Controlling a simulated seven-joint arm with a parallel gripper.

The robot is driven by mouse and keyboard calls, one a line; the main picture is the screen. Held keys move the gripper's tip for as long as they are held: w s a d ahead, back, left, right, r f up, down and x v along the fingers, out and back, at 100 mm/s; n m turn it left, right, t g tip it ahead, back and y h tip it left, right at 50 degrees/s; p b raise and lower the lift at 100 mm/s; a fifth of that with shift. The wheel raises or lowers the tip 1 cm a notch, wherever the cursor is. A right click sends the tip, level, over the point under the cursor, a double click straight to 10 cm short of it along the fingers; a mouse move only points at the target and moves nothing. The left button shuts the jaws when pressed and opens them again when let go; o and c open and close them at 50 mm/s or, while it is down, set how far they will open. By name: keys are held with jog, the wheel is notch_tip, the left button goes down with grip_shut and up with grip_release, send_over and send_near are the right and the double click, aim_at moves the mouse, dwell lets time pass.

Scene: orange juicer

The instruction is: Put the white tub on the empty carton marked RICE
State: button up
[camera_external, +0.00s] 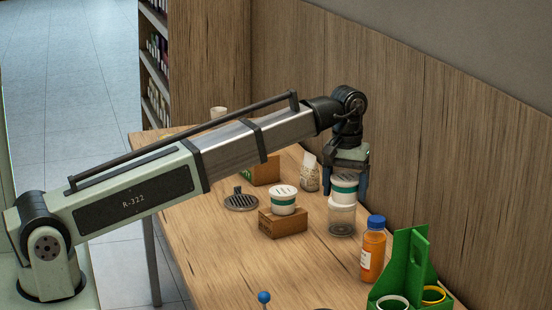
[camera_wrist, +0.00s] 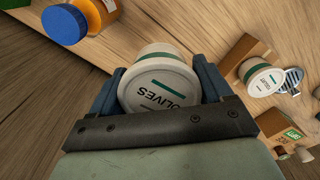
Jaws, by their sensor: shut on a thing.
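My gripper (camera_external: 346,190) is shut on a white tub (camera_external: 344,186) with a green band. In the wrist view this tub's lid (camera_wrist: 160,88) reads OLIVES, and the tub sits between the two blue fingers. Another white tub (camera_external: 283,198) with a green band stands on a brown carton (camera_external: 284,222). A second carton (camera_external: 265,173) with a green label is partly hidden behind my arm.
An orange bottle with a blue cap (camera_external: 373,250) and a green caddy (camera_external: 405,266) stand at the front right. A dark round strainer (camera_external: 241,201) lies left of the tub-bearing carton. A small bag (camera_external: 310,172) stands behind.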

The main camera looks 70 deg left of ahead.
aim_at(346, 175)
jog(key=r, duration=0.8)
jog(key=shift+w+a, duration=0.15)
jog(key=shift+a, duration=0.1)
jog(key=w+a, duration=0.2)
jog(key=a, duration=0.9)
jog(key=w+a, duration=0.2)
jog(key=a, duration=0.9)
jog(key=s+a+m, duration=0.1)
jog(key=s+a, duration=0.3)
jog(key=a, duration=1.3)
jog(key=s+a, duration=0.4)
jog(key=a, duration=1.2)
jog(key=shift+s+a+f, duration=0.1)
jog(key=shift+a+f, duration=0.05)
jog(key=shift+f, duration=3.7)
jog(key=shift+s+a+f, duration=0.1)
jog(key=shift+f, duration=3.75)
jog(key=shift+f, duration=0.15)
jog(key=o, duration=1.1)
jog(key=shift+c, duration=0.2)
